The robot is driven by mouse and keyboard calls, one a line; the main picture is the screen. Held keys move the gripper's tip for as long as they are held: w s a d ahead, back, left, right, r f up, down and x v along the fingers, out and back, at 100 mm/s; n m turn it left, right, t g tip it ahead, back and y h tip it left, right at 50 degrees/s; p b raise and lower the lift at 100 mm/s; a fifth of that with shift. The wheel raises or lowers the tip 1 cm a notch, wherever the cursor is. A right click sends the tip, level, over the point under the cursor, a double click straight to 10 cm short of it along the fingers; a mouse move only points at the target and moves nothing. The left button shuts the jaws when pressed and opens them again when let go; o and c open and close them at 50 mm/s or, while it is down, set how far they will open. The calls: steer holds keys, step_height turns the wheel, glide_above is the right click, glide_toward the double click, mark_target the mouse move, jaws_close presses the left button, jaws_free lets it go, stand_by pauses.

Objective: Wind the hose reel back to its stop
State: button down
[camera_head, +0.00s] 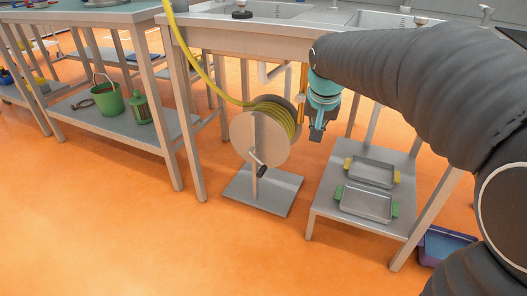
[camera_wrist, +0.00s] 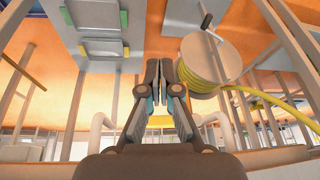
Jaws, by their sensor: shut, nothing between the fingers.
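The hose reel (camera_head: 243,134) stands on a grey base plate (camera_head: 283,192) on the orange floor, under the sink counter. Yellow hose (camera_head: 281,119) is wound on its drum, and a length (camera_head: 207,82) runs up and left over the counter. A dark crank handle (camera_head: 256,160) sits on the reel's front, hanging low. In the wrist view the reel (camera_wrist: 222,42) is at upper right, with the crank (camera_wrist: 205,17) near the top edge. My gripper (camera_head: 316,137) is shut and empty, right of the reel and apart from the crank; its fingers (camera_wrist: 159,68) are together.
A low shelf (camera_head: 325,205) with two metal trays stands right of the reel. A blue bin (camera_head: 445,244) is beyond it. A table at left holds a green bucket (camera_head: 108,98) and lantern (camera_head: 139,107) on its lower shelf. The floor in front is clear.

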steer(key=w+a+f+m+b, duration=0.1)
steer(key=w+a+f, duration=0.35)
steer(key=w, duration=0.25)
steer(key=w+a+f, duration=0.4)
steer(key=w+f, duration=0.1)
steer(key=w, duration=0.2)
steer(key=m+g+b, duration=0.1)
steer(key=b, duration=0.1)
glide_toward(260, 172)
steer(key=shift+h, duration=0.4)
steer(key=x, duration=0.6)
steer(key=shift+w+a+r+b, duration=0.15)
steer(key=shift+w+b, duration=0.1)
steer(key=shift+b, duration=0.15)
steer(key=shift+f, duration=0.6)
steer(key=shift+a, duration=0.1)
